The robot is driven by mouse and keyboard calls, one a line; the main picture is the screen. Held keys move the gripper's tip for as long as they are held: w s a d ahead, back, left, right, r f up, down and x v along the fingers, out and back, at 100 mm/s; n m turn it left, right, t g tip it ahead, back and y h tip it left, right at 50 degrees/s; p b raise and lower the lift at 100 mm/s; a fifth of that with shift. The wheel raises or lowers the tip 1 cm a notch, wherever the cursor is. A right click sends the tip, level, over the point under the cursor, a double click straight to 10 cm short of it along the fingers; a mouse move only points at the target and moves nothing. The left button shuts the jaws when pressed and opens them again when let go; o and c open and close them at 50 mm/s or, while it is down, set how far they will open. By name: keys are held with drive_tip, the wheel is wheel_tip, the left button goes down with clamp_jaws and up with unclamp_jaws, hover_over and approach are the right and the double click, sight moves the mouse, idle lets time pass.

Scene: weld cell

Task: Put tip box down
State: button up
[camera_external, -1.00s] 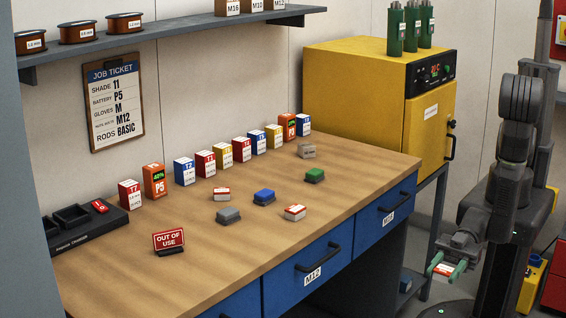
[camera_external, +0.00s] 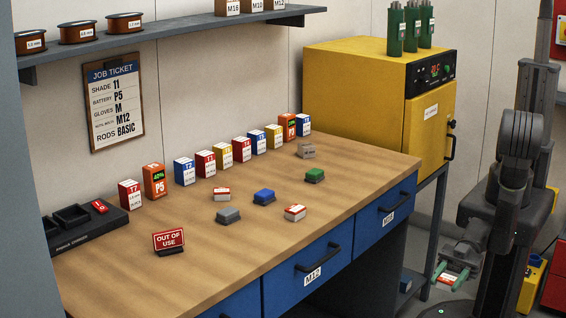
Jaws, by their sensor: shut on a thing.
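My gripper (camera_external: 450,277) is at the lower right, beyond the right end of the workbench and below its top. Its green fingers are shut on a small white and red tip box (camera_external: 449,278), held in the air. The box's label is too small to read. The wooden workbench (camera_external: 340,190) carries several similar labelled boxes in a row, among them a red and white T7 box (camera_external: 130,195) and a blue and white T2 box (camera_external: 184,171).
Small blocks lie mid-bench: grey (camera_external: 228,215), blue (camera_external: 264,197), green (camera_external: 315,175). An "OUT OF USE" sign (camera_external: 168,241) and a black charger (camera_external: 85,226) are at the left. A yellow oven (camera_external: 350,85) stands behind the right end. The front centre of the bench top is clear.

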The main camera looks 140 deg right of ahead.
drive_tip(key=w+d+r+m+h, duration=0.35)
drive_tip(key=d+h, duration=0.25)
drive_tip(key=d, duration=0.4)
wheel_tip(320, 180, up, 11)
drive_tip(key=m+g+h, duration=0.9)
drive_tip(key=m+g, duration=0.2)
hover_over(321, 197)
drive_tip(key=w+a, duration=0.5)
drive_tip(key=a, duration=0.4)
drive_tip(key=shift+d+f, duration=0.15)
drive_tip(key=s+d+r+m+g+h, duration=0.1)
drive_tip(key=s+d+r+m+g, duration=0.2)
drive_tip(key=d, duration=0.6)
wheel_tip(321, 197, up, 2)
drive_tip(key=shift+s+r+g, duration=0.1)
drive_tip(key=shift+s+g, duration=0.95)
drive_tip(key=shift+g, duration=0.05)
drive_tip(key=shift+a+m, duration=0.1)
drive_tip(key=shift+m, duration=0.15)
drive_tip(key=shift+f+p, duration=0.5)
drive_tip(key=shift+f, duration=4.4)
drive_tip(key=shift+f, duration=0.1)
